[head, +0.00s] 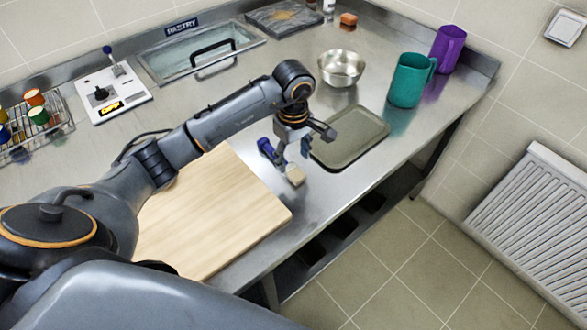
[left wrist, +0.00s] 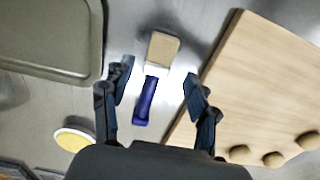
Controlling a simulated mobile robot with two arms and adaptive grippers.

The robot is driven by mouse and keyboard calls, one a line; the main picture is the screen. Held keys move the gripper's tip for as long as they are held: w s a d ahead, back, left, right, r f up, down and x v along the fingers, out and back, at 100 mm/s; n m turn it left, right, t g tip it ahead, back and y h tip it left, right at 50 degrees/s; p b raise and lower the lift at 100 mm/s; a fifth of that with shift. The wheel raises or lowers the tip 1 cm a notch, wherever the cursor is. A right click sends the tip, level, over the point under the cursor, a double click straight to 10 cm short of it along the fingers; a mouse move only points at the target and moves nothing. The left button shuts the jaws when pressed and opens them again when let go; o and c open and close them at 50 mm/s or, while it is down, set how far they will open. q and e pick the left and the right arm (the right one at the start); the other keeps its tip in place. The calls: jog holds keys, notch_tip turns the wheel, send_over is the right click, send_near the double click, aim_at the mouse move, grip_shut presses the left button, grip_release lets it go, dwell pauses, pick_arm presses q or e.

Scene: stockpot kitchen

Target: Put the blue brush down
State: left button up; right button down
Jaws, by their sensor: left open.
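The blue brush (head: 296,176) lies on the steel counter between the wooden board and the tray. In the left wrist view its blue handle (left wrist: 146,100) and its pale beige head show in full. My left gripper (head: 293,152) is over the brush, with its arm reaching in from the left. In the left wrist view the two fingers of my left gripper (left wrist: 158,78) are spread wide, one on each side of the brush, with a visible gap to it. In the head view the gripper hides part of the handle. My right gripper does not show.
A wooden board (head: 205,220) is left of the brush and a grey-green tray (head: 350,135) to its right. A metal bowl (head: 341,68), a teal mug (head: 410,80) and a purple mug (head: 447,48) stand farther back. The counter's front edge is close to the brush.

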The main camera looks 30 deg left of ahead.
pick_arm(q)
notch_tip(320, 180, up, 7)
jog(key=b, duration=0.1)
jog(key=shift+b, duration=0.3)
jog(key=shift+r, duration=0.1)
